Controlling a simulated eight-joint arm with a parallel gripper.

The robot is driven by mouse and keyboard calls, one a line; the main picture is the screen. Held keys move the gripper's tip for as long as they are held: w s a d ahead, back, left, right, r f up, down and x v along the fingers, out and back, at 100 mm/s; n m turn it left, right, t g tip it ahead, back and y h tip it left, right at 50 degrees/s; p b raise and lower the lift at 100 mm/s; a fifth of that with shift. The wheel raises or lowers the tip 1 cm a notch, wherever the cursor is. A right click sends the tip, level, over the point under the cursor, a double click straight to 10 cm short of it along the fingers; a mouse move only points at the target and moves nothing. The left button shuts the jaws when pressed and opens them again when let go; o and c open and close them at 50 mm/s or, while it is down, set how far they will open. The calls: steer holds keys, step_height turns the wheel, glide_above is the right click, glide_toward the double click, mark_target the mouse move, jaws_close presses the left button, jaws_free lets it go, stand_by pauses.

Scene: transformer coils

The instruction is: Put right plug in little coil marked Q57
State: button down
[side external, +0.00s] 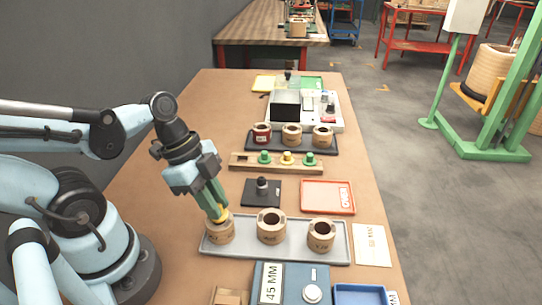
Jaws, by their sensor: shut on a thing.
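My gripper (217,210) points down at the left coil (221,233) on the grey tray, its fingers shut on a small yellow plug (221,215). The plug is at the top of that coil; I cannot tell how deep it sits in the hole. Two more tan coils stand on this tray, a middle one (271,230) and a right one (321,238), both with open dark holes. The coil markings are too small to read. Behind, a wooden rack (238,161) holds a green plug (265,157), a yellow plug (287,158) and another green plug (309,159).
A dark tray (333,149) with three coils stands behind the rack. A black pad with a knob (261,190) and a red-rimmed tray (328,198) lie between rack and grey tray (342,256). A blue 45 MM box (290,288) and blue bin (360,295) are in front.

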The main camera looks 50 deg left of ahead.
steer(key=shift+f, duration=0.55)
steer(key=c, duration=1)
jaws_free()
steer(key=shift+o, duration=0.5)
steer(key=o, duration=0.3)
steer(key=shift+o, duration=0.2)
steer(key=shift+r, duration=3.2)
